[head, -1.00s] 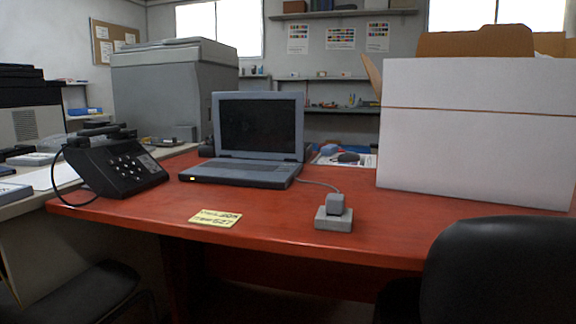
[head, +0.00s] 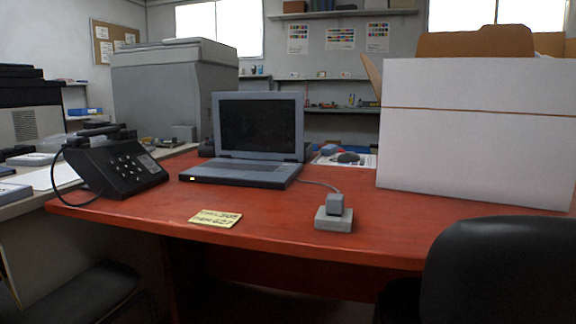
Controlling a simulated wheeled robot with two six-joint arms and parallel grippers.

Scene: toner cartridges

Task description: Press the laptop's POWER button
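The grey laptop (head: 240,172) stands open on the red desk, left of the middle in the head view. Its screen (head: 258,126) is dark. A small bright spot (head: 193,179) shows on the front left edge of its base. The POWER button is too small to make out. A cable runs from the laptop's right side to a grey block-shaped device (head: 334,213) at the desk's front. Neither of my grippers is in view.
A black telephone (head: 118,166) stands left of the laptop. A yellow note (head: 215,218) lies near the front edge of the red desk (head: 270,222). A large white box (head: 475,135) fills the right side. A black chair (head: 505,270) stands at the front right.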

